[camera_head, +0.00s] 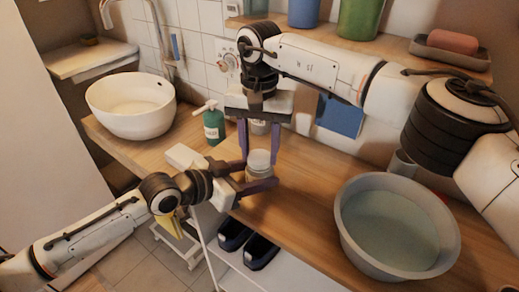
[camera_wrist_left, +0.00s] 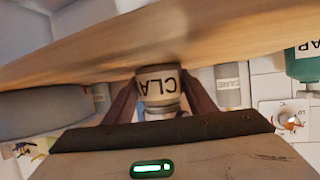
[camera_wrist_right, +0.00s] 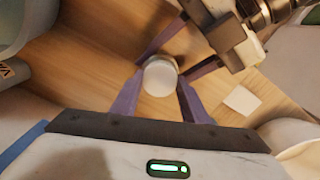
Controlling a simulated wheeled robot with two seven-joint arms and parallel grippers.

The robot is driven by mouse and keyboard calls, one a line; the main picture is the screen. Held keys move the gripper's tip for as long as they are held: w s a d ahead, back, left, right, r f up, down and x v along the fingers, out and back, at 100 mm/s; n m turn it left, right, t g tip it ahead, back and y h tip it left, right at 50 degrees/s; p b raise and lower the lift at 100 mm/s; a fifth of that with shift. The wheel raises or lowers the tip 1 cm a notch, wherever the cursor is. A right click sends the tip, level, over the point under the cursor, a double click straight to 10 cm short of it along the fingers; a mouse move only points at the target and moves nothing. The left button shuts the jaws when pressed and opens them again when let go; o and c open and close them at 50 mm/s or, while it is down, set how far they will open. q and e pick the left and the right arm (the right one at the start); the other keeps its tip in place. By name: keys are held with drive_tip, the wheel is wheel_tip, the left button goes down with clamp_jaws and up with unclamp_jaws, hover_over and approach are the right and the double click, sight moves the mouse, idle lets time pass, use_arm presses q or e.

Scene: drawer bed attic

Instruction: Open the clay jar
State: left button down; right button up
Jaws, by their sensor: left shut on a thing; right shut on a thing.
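The clay jar (camera_head: 258,172) stands upright on the wooden counter near its front edge. Its label, partly reading "CLA", shows in the left wrist view (camera_wrist_left: 157,82). A pale round lid (camera_head: 259,157) sits on top of it; the lid also shows from above in the right wrist view (camera_wrist_right: 160,77). My left gripper (camera_head: 260,182) comes in low from the left and is shut on the jar's body. My right gripper (camera_head: 259,160) points down from above, its purple fingers on both sides of the lid and shut on it. The fingers hide part of the jar.
A grey basin of water (camera_head: 346,222) stands to the right on the counter (camera_head: 300,200). A green soap bottle (camera_head: 214,127) and a white sink bowl (camera_head: 130,120) are at the left. A small jar (camera_head: 260,127) stands behind. Dark slippers (camera_head: 261,252) lie below.

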sight(260, 157)
drive_tip(key=shift+r, duration=0.15)
drive_tip(key=shift+r, duration=0.95)
drive_tip(key=shift+r, duration=2)
use_arm(q)
drive_tip(key=c, duration=0.7)
unclamp_jaws()
